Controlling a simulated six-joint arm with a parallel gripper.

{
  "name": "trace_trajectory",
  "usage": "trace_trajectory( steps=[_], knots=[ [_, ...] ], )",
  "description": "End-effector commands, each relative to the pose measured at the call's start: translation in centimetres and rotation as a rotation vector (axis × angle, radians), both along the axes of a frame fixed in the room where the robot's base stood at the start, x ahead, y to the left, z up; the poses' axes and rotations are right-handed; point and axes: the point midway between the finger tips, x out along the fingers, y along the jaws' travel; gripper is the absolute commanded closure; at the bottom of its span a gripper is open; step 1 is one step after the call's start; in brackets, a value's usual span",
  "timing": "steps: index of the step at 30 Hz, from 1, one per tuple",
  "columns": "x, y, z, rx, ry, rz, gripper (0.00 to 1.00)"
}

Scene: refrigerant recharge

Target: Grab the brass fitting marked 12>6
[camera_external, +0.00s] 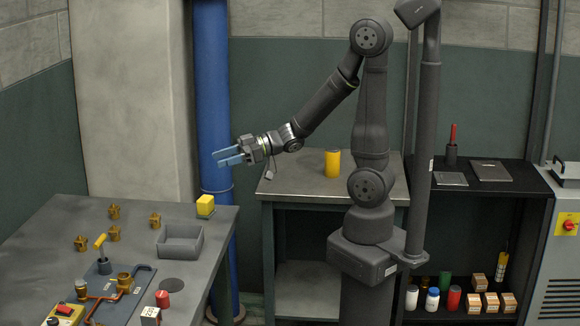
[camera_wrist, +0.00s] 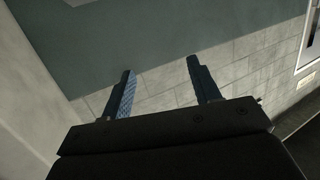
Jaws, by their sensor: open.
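Several small brass fittings stand on the grey table at the left in the external view: one at the back (camera_external: 114,211), one to its right (camera_external: 155,220), one in front (camera_external: 114,233) and one at the left (camera_external: 81,243). Their markings are too small to read, so I cannot tell which is 12>6. My gripper (camera_external: 230,156) is open and empty, held in the air above and to the right of the fittings. The wrist view shows its two blue fingers (camera_wrist: 160,92) apart, with only wall behind them and no fitting.
A blue vertical pipe (camera_external: 212,100) stands just behind my gripper. A yellow cylinder (camera_external: 332,163) stands on the middle bench.

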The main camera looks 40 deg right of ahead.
Motion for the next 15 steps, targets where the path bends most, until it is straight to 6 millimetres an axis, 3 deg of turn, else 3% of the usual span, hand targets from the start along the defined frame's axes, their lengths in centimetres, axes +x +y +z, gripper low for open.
trace_trajectory(
  steps=[7,15],
  knots=[
    [0.0,0.0,3.9,0.001,-0.007,-0.001,0.44],
    [7.4,1.3,4.3,-0.102,-0.046,-0.176,0.44]
  ],
)
